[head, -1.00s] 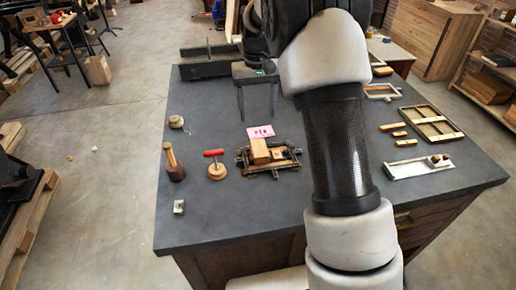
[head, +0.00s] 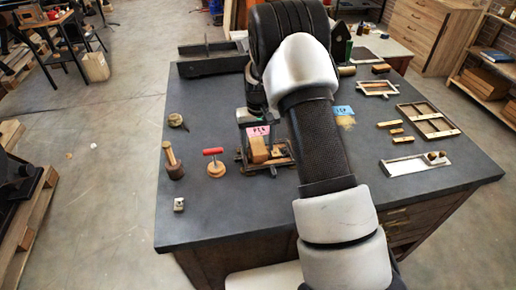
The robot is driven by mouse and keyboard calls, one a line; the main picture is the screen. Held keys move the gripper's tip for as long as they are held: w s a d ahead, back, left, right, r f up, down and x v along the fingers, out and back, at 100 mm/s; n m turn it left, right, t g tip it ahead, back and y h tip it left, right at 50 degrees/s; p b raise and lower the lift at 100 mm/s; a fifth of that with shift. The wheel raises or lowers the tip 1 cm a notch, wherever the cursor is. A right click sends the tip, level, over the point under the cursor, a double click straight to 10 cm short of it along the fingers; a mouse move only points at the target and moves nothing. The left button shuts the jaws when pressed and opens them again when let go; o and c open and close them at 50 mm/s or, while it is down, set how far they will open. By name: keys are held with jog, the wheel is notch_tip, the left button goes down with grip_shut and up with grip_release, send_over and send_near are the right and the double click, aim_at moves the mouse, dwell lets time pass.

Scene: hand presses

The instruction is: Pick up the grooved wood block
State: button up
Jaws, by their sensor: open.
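A tan wood block (head: 258,149) stands tilted-looking in a small dark metal frame (head: 281,164) on the grey bench top. It is the likeliest grooved block, but I cannot make out a groove at this size. A pink card (head: 257,131) with dark writing shows just behind it. My gripper (head: 255,119) is open, pointing down just beyond the card and block. Its fingers are small and partly hidden, and I cannot tell whether they touch anything.
A red-handled tool on a round wood base (head: 216,168) and a wooden mallet-like tool (head: 173,163) stand left of the frame. A blue card (head: 343,111) lies right of my arm. Wooden frames (head: 429,123) and a pale tray (head: 414,165) lie at right.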

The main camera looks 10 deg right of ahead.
jog(key=shift+f, duration=0.35)
jog(key=shift+c, duration=0.4)
jog(key=c, duration=1.1)
jog(key=shift+r, duration=0.1)
